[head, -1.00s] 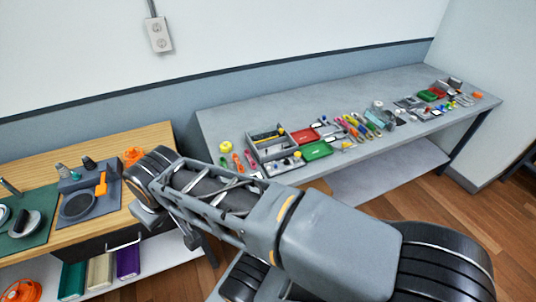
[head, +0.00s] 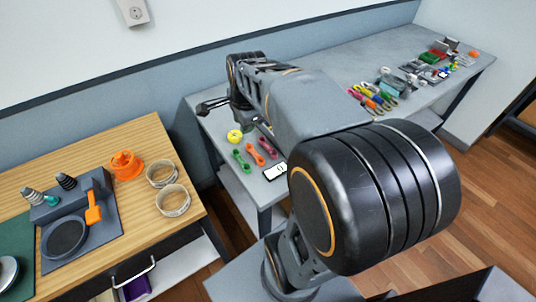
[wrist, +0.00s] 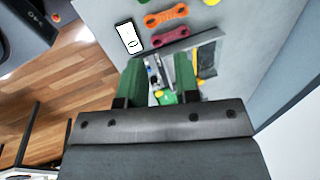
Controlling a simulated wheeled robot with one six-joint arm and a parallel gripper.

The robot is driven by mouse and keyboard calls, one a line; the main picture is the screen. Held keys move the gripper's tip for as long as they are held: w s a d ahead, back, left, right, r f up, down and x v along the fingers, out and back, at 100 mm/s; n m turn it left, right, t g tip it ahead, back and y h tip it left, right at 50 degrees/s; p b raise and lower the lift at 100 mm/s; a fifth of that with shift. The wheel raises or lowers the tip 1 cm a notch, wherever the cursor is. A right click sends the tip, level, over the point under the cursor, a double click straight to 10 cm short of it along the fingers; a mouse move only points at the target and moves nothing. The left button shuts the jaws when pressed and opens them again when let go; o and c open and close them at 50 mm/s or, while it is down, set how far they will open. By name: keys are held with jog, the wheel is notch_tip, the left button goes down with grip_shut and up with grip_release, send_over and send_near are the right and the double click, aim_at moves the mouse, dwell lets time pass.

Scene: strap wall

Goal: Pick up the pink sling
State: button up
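The pink sling (head: 268,147), dark pink and shaped like a dog bone, lies on the grey bench near its left end, right of an orange sling (head: 255,154). In the wrist view the pink sling (wrist: 171,37) lies across the picture just beyond my fingertips. My gripper (wrist: 160,60) shows two green fingers, spread apart with nothing held between them. It looks down at the bench from above and does not appear to touch the sling. In the head view my arm hides part of the bench, and I cannot make out the fingers clearly.
A green sling (head: 241,160), a yellow roll (head: 235,136) and a phone (head: 275,172) lie close by. A wooden table (head: 140,205) stands at left, with a gap between.

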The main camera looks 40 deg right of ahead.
jog(key=w+d+f+m+b, duration=0.2)
jog(key=w+d+f+m, duration=0.1)
jog(key=d+f+m, duration=0.3)
jog(key=m+g+b, duration=0.1)
jog(key=m+b, duration=0.2)
jog(key=m, duration=0.8)
send_near(268, 145)
jog(key=f, duration=0.1)
jog(key=w+f, duration=0.1)
jog(key=f, duration=0.1)
jog(key=shift+d+f+g+y, duration=0.2)
jog(key=shift+f+g+y, duration=0.05)
jog(key=shift+g+y, duration=0.05)
jog(key=shift+w+f, duration=0.2)
jog(key=shift+f, duration=1.35)
jog(key=shift+w+f, duration=0.15)
jog(key=shift+f, duration=1.35)
jog(key=shift+c, duration=0.4)
grip_shut()
